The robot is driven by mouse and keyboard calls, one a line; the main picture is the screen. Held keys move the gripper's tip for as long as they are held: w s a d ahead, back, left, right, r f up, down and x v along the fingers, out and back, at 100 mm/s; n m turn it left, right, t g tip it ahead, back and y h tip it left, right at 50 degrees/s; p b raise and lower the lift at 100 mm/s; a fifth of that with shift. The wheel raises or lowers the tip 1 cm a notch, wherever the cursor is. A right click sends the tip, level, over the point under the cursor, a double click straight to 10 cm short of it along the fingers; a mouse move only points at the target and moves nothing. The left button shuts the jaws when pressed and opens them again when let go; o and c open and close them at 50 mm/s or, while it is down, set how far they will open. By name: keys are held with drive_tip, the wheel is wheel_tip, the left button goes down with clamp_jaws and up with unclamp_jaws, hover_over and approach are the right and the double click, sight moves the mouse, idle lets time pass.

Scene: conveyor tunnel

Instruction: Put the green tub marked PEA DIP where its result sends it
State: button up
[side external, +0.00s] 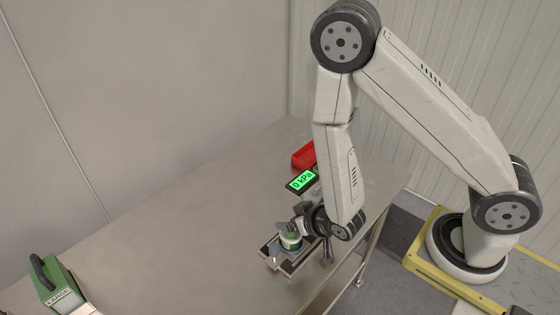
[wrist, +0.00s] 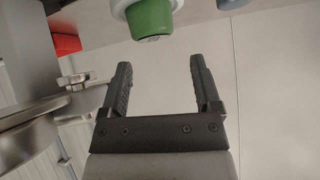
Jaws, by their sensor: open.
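A green tub with a pale rim (side external: 290,241) stands in the side view on a dark-edged plate fixture (side external: 270,250) near the table's front edge. The green tub shows in the wrist view (wrist: 150,17) at the top, partly cut off by the frame; its marking is not legible. My gripper (side external: 302,229) is beside the tub. In the wrist view my gripper (wrist: 160,70) has its two fingers apart, with nothing between them, and the tub lies beyond the fingertips. A display (side external: 302,180) behind the fixture reads 0 kPa in black on green.
A red bin (side external: 304,156) sits at the back of the grey table (side external: 180,220). A metal part (wrist: 30,135) is close at the left of the wrist view. The table's middle is clear.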

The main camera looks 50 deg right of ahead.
drive_tip(key=shift+w+r+g, duration=0.3)
drive_tip(key=shift+r, duration=0.2)
drive_tip(key=s+d+r+n+g, duration=0.1)
drive_tip(key=s+d+r+g, duration=0.1)
drive_tip(key=r, duration=0.4)
drive_tip(key=s+d+r+n+g, duration=0.1)
drive_tip(key=s+d+r+g, duration=0.2)
drive_tip(key=r, duration=0.4)
drive_tip(key=shift+s+d+g+y, duration=0.3)
drive_tip(key=shift+d+g, duration=0.5)
drive_tip(key=shift+g, duration=0.1)
drive_tip(key=shift+o, duration=0.6)
drive_tip(key=shift+r, duration=0.1)
drive_tip(key=shift+o, duration=0.7)
